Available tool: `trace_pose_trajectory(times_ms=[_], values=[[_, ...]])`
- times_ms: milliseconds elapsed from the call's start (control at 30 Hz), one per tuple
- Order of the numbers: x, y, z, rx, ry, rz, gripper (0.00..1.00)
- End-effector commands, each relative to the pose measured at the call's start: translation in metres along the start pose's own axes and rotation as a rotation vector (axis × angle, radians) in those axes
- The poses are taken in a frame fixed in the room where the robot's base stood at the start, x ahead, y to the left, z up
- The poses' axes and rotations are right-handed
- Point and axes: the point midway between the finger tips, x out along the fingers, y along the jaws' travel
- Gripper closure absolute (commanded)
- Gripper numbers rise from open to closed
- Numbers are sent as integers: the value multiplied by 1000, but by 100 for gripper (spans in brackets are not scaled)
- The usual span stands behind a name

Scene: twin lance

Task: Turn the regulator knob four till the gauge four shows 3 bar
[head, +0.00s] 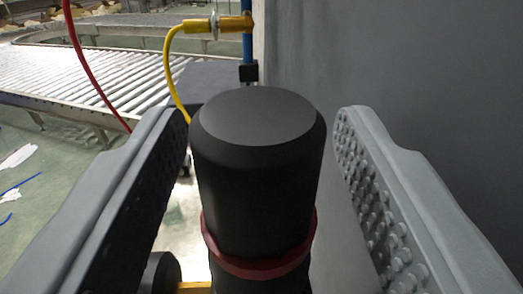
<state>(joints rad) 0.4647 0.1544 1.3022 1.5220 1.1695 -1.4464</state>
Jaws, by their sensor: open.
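A black regulator knob (258,170) with a flat round top stands in the middle of the head view. A red ring (262,264) goes around its lower end. My gripper (262,150) is open, with one grey studded finger on each side of the knob. A narrow gap shows between the knob and the right finger; the left finger is very close to the knob, and I cannot tell if it touches. No gauge face and no number on the knob are in view.
A grey wall or panel (420,70) rises at the right. A yellow hose (172,75) runs from a brass fitting (222,26) behind the knob, and a red hose (86,75) hangs at the left. A roller conveyor (80,78) stands farther back. A dark round part (160,272) shows at lower left.

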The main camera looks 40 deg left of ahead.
Motion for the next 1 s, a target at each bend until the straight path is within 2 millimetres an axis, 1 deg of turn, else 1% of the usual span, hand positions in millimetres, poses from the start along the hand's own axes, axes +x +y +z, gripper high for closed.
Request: trace_pose_trajectory(times_ms=[167,600,800,900,1000], values=[[-20,0,-1,-1,0,3,50],[-106,1,0,1,0,4,50],[-143,1,0,0,1,4,50],[-156,1,0,0,0,2,50],[-165,1,0,1,0,2,50]])
